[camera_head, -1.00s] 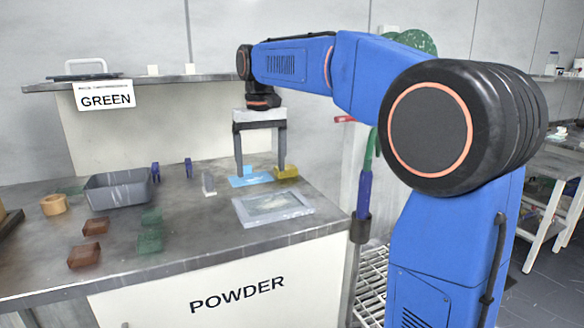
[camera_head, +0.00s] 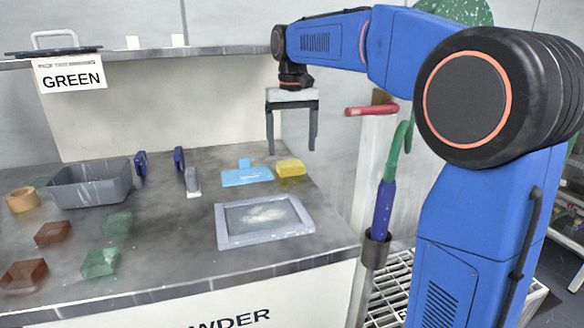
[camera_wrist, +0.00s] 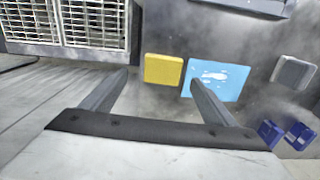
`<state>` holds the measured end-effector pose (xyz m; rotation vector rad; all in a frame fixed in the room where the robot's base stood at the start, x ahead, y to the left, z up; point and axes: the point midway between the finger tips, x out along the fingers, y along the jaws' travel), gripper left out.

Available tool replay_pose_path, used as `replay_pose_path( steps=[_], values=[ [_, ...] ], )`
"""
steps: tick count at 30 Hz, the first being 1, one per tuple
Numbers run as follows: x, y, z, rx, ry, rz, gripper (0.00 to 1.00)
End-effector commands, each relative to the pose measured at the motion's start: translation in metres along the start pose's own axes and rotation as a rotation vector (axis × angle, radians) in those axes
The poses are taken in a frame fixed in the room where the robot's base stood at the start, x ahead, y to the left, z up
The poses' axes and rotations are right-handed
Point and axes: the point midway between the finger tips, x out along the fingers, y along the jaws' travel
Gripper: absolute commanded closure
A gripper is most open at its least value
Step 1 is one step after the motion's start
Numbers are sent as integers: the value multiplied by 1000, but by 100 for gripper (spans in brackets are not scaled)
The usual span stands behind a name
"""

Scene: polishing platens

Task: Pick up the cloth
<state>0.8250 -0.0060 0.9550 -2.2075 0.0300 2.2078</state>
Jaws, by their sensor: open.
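The cloth (camera_head: 248,177) looks like a flat light-blue sheet with white marks, lying on the metal bench near its back right; a small blue piece stands at its back edge. It also shows in the wrist view (camera_wrist: 225,79), right of centre, partly covered by a finger. My gripper (camera_head: 291,149) is open and empty, above the bench, its fingers pointing down. In the wrist view, its fingers (camera_wrist: 160,80) are spread wide, with a yellow block (camera_wrist: 163,69) seen between their tips and the cloth beyond the right finger.
The yellow block lies right beside the cloth. A grey framed tray (camera_head: 262,238) lies in front. A grey bin (camera_head: 92,196), blue clips (camera_head: 179,158) and green and brown blocks (camera_head: 101,263) stand to the left. A shelf (camera_head: 200,54) runs behind; a green-and-blue tool (camera_head: 384,208) stands at the right.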

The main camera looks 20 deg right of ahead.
Motion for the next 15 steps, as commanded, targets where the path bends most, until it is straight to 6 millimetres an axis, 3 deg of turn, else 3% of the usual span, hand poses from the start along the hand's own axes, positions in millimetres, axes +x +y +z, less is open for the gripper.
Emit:
replay_pose_path(
  steps=[9,15],
  values=[
    [40,-4,-2,0,-2,0,20],
    [49,-4,-2,0,0,0,20]
  ],
)
